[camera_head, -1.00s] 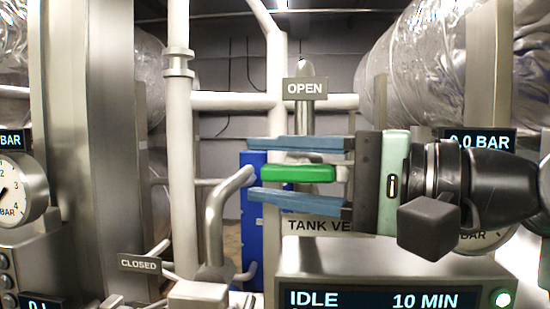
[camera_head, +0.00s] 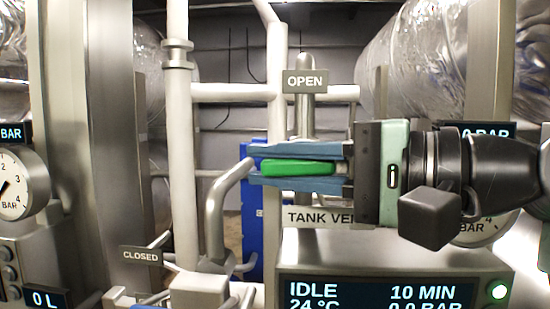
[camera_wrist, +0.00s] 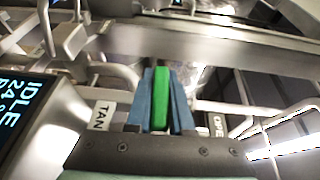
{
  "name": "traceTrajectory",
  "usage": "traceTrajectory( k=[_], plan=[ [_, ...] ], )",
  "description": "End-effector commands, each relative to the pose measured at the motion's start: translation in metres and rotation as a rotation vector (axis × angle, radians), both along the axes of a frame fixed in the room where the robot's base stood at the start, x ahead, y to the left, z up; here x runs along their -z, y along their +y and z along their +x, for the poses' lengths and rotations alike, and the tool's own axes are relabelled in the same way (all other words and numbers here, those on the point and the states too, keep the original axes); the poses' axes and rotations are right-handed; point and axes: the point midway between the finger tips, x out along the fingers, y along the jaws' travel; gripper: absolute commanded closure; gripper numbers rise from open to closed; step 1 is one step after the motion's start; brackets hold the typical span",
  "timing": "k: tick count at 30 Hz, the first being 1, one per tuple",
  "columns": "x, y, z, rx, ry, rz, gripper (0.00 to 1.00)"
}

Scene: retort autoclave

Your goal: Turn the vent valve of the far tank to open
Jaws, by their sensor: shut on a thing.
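The vent valve's green lever handle (camera_head: 298,168) lies roughly level in the head view, pointing left, below the OPEN sign (camera_head: 305,81) and above the partly hidden TANK VENT label (camera_head: 318,217). My gripper (camera_head: 256,165) comes from the right, with its blue fingers above and below the handle, shut on it. In the wrist view the green handle (camera_wrist: 162,99) sits between the two blue fingers (camera_wrist: 160,75). The CLOSED sign (camera_head: 147,255) is at the lower left. The valve body is mostly hidden behind my gripper.
A bent metal pipe (camera_head: 215,215) stands just left of the fingertips. A white vertical pipe (camera_head: 180,140) is farther left. A control panel (camera_head: 395,290) reading IDLE is below my gripper. A pressure gauge (camera_head: 18,185) is at the left edge.

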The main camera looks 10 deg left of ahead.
Motion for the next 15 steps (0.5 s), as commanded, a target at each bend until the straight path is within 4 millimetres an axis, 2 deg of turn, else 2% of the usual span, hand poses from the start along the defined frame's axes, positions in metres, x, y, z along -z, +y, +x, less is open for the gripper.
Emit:
traceTrajectory(
  k=[8, 15],
  plan=[
    [-0.0013, -0.0007, 0.0006, 0.002, -0.001, -0.176, 1.0],
    [0.0048, -0.0027, 0.0005, 0.002, -0.002, -0.4, 1.0]
  ],
)
